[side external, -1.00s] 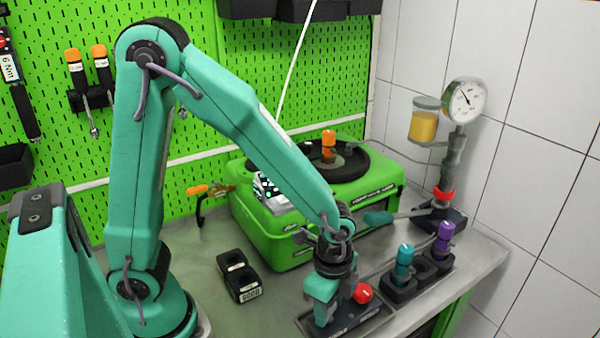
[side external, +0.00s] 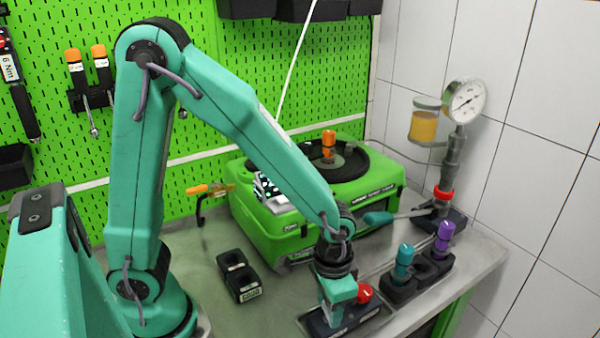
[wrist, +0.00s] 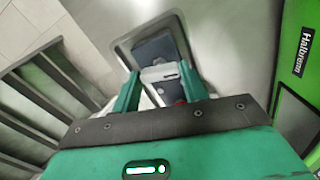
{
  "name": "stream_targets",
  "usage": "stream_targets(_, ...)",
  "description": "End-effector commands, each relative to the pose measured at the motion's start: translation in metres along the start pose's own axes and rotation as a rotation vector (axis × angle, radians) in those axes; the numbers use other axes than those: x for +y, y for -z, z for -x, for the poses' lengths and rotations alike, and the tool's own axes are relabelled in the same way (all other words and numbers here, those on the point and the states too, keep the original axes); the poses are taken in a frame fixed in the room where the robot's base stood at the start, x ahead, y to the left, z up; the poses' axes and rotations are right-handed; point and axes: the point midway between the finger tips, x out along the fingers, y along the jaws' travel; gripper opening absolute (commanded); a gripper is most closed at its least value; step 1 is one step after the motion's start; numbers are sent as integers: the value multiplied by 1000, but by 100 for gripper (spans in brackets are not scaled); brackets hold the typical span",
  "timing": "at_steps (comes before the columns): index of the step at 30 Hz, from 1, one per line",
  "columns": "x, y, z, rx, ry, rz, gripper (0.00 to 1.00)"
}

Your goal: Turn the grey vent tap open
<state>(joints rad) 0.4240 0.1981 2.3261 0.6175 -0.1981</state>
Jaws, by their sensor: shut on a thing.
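My gripper (side external: 336,302) is low over the dark valve block (side external: 352,320) at the bench's front. Its two fingers also show in the wrist view (wrist: 158,88), shut on a pale grey piece, which I take to be the grey vent tap (wrist: 160,73). In the side view the tap is hidden behind the fingers. A red knob (side external: 364,293) sits on the block just right of my gripper. Only a sliver of red shows between the fingers in the wrist view.
A teal-capped part (side external: 403,258) and a purple-capped part (side external: 443,236) stand in a dark holder at right. A green pump case (side external: 300,235) is behind. A dark two-hole block (side external: 240,277) lies left. A pressure gauge (side external: 464,101) stands at the back right.

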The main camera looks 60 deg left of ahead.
Motion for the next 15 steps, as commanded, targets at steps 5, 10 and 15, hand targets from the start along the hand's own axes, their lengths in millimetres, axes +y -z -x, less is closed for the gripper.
stream_targets(5,0,0,1,0,0,123,21)
stream_targets(10,0,0,1,0,0,200,21)
stream_targets(15,0,0,1,0,0,235,21)
